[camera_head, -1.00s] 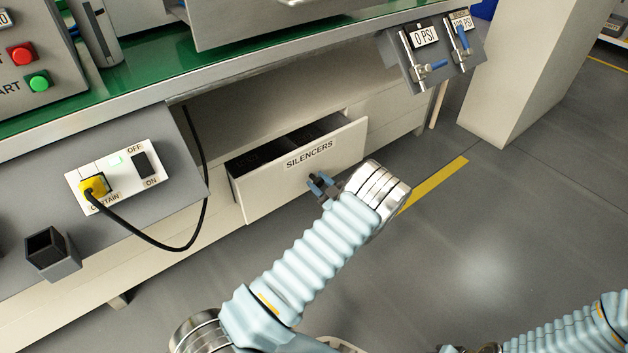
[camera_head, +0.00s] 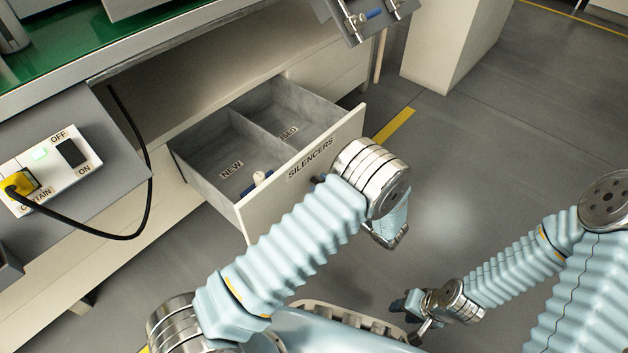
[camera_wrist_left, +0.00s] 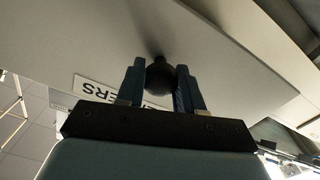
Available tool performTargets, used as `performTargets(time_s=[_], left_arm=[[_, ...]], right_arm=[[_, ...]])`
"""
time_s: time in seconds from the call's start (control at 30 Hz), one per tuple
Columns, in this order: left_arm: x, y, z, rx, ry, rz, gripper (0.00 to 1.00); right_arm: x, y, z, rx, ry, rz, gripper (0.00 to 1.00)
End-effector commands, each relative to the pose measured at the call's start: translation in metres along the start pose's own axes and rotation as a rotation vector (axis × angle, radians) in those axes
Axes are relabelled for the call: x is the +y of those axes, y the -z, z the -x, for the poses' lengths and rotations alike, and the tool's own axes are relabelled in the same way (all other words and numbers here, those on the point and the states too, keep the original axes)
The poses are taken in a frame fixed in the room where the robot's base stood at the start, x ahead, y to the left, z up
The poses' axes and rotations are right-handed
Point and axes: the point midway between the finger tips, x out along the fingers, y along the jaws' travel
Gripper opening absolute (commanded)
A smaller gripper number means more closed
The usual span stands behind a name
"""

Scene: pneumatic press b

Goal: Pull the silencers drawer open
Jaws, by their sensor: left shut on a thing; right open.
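The silencers drawer (camera_head: 318,157) stands well out of the bench, its front labelled SILENCERS. Inside are two compartments, labelled NEW and one reading USED, partly hidden. My left gripper (camera_wrist_left: 160,70) is shut on the drawer's round dark knob (camera_wrist_left: 160,82), one finger on each side, in the left wrist view. In the head view my left wrist hides most of that grip. My right gripper (camera_head: 412,308) is open and empty, low in the head view, away from the drawer.
A small blue and white part (camera_head: 262,178) shows at the NEW compartment's front edge. A black cable (camera_head: 148,190) hangs left of the drawer from the switch panel (camera_head: 52,168). A pale pillar (camera_head: 450,45) stands at the back right. The floor right of the drawer is clear.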

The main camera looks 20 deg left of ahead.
Motion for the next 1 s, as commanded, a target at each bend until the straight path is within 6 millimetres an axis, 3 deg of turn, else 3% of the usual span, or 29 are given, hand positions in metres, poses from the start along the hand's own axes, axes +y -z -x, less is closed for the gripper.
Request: performTargets(time_s=[0.47, 0.5, 0.63, 1.0], left_arm=[[-0.0005, 0.0021, 0.0048, 0.007, 0.004, 0.001, 0.00], [-0.0005, 0.0021, 0.0048, 0.007, 0.004, 0.001, 0.39], [-0.0003, 0.0016, 0.0049, 0.005, 0.003, 0.001, 0.59], [0.0003, 0.0005, 0.0102, 0.001, 0.001, 0.001, 0.62]], right_arm=[[0.0001, 0.0000, -0.0002, 0.000, 0.000, 0.000, 0.43], [0.0001, 0.0000, -0.0002, 0.000, 0.000, 0.000, 0.43], [0.0001, 0.0000, -0.0002, 0.000, 0.000, 0.000, 0.43], [0.0000, 0.0000, 0.0001, 0.000, 0.000, 0.000, 0.43]])
